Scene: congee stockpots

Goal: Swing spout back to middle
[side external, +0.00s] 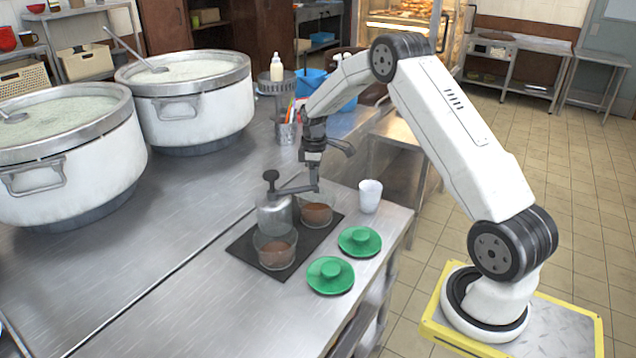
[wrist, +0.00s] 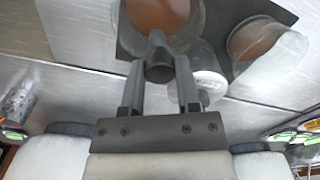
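The pump dispenser (side external: 275,215) is a pale metallic pot with a dark pump knob (side external: 270,176). Its thin grey spout (side external: 296,189) points right, over the far glass of brown filling (side external: 316,214). The near glass (side external: 275,252) also holds brown filling and stands in front of the dispenser. My gripper (side external: 317,183) points down at the spout's outer end. In the wrist view the spout end (wrist: 159,67) lies between my two fingers (wrist: 160,82), with narrow gaps seeming to show on both sides. The pale dispenser body (wrist: 207,82) shows beside the right finger.
The glasses and dispenser stand on a dark mat (side external: 243,252). Two green saucers (side external: 330,288) and a white cup (side external: 370,196) are to the right. A utensil holder (side external: 287,133) is behind, and two large stockpots (side external: 200,115) stand left. The counter left of the mat is clear.

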